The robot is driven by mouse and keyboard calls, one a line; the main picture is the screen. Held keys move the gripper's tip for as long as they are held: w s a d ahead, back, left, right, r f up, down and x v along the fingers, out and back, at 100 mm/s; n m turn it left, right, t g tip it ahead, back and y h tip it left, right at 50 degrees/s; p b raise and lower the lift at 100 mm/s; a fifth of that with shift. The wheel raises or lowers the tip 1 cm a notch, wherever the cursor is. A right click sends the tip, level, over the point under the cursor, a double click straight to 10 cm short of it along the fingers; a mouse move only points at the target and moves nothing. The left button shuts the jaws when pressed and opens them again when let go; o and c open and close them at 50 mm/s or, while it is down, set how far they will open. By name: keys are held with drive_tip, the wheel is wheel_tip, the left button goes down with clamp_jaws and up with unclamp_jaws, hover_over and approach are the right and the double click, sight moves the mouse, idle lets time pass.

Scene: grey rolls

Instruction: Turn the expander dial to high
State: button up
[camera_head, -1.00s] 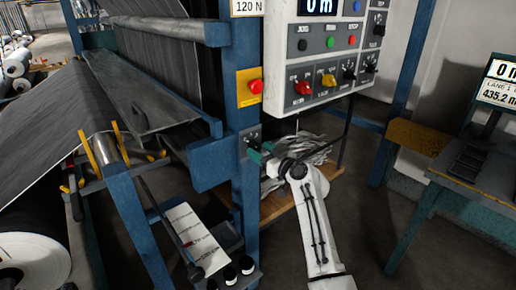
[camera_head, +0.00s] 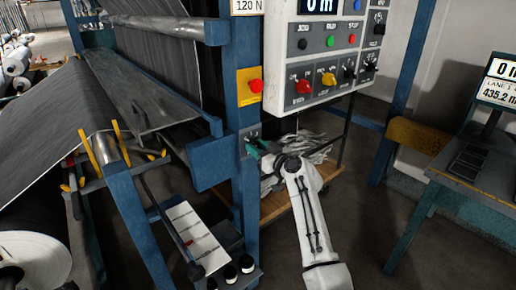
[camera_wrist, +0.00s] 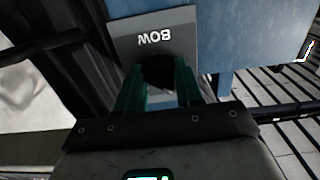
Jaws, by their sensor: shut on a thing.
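The expander dial is a dark round knob (camera_wrist: 158,70) on a grey plate (camera_wrist: 153,36) lettered BOW, which appears upside down in the wrist view. The plate is fixed to the blue post, and a little of it shows in the head view (camera_head: 250,135). My gripper (camera_wrist: 160,84) is shut on the knob, with one green finger on each side. In the head view my gripper (camera_head: 257,147) reaches the post from the lower right. The fingers cover part of the knob, and no pointer or high mark can be made out.
A control panel (camera_head: 321,67) with buttons and coloured knobs hangs above my arm. A red button on a yellow plate (camera_head: 250,88) sits higher on the post. A wooden-decked cart (camera_head: 275,207) with grey scraps stands behind my arm. Grey web (camera_head: 50,115) runs at left.

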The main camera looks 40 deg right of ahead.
drive_tip(key=shift+c, duration=1.2)
drive_tip(key=shift+m, duration=0.4)
drive_tip(key=m, duration=0.3)
drive_tip(key=shift+m+b, duration=0.3)
drive_tip(key=shift+b, duration=0.05)
drive_tip(key=m, duration=0.4)
drive_tip(key=shift+m+p, duration=0.3)
drive_tip(key=m+p, duration=0.2)
drive_tip(key=m, duration=0.3)
drive_tip(key=shift+r, duration=0.1)
drive_tip(key=shift+m+p, duration=0.65)
drive_tip(key=shift+m, duration=1.35)
